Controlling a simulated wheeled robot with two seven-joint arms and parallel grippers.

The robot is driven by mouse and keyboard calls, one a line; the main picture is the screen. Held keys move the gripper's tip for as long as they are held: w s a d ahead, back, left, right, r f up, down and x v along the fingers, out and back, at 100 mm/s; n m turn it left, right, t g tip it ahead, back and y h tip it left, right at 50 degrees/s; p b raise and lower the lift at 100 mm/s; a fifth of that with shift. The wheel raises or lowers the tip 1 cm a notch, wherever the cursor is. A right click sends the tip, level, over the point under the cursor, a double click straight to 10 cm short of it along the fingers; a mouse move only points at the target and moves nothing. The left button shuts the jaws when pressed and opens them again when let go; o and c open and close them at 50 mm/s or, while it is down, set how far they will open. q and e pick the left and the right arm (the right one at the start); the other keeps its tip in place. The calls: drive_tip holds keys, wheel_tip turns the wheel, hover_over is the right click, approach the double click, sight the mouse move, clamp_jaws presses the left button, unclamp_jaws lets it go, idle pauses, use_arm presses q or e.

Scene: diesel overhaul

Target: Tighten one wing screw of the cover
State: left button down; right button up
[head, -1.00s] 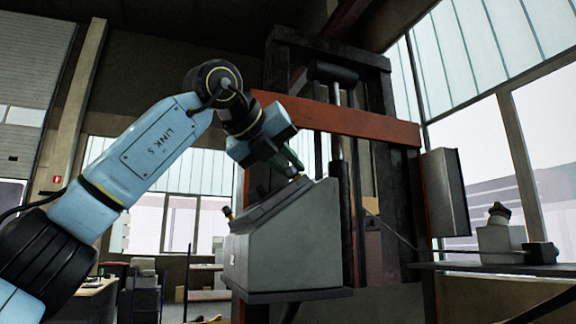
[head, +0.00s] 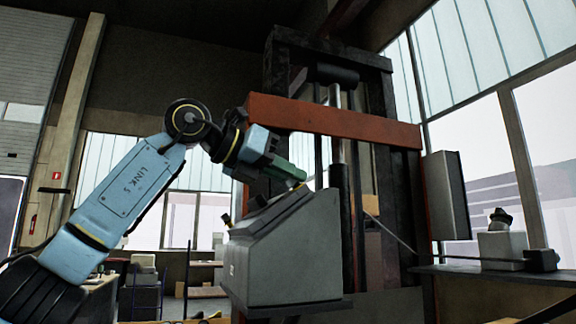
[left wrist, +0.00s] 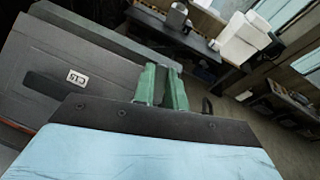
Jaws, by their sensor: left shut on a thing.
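The grey sloped cabinet with its cover (head: 285,260) is mounted on the front of the press frame. My left gripper (head: 299,180) has green fingers that reach the cover's upper right edge. They are shut on a wing screw there, which the fingertips mostly hide. In the left wrist view the green fingers (left wrist: 161,86) stand close together, and the grey panel (left wrist: 60,62) with a C15 label fills the left. The screw is not clear there. My right gripper is not in view.
The orange crossbeam (head: 335,120) and dark press columns stand just behind and right of the gripper. A shelf (head: 480,270) with a pale container (head: 500,245) is at the right. Open room lies left of the cabinet.

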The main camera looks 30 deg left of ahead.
use_arm(q)
drive_tip(key=m+p, duration=0.1)
drive_tip(key=m+h+p, duration=0.1)
drive_tip(key=shift+w+r+m+g, duration=0.1)
drive_tip(key=shift+r+m+g, duration=0.2)
drive_tip(key=shift+g, duration=0.1)
drive_tip(key=c, duration=1.5)
unclamp_jaws()
drive_tip(key=shift+f+h, duration=0.3)
drive_tip(key=shift+c, duration=0.2)
drive_tip(key=shift+o, duration=1.4)
drive_tip(key=shift+d, duration=0.1)
drive_tip(key=shift+r, duration=0.1)
drive_tip(key=r+p, duration=0.1)
drive_tip(key=s+a+r, duration=0.1)
drive_tip(key=r+p, duration=0.1)
drive_tip(key=shift+s+a+p, duration=0.25)
drive_tip(key=shift+s+p, duration=0.1)
drive_tip(key=shift+s+a+r, duration=0.25)
drive_tip(key=shift+s+r, duration=0.05)
drive_tip(key=shift+f, duration=0.1)
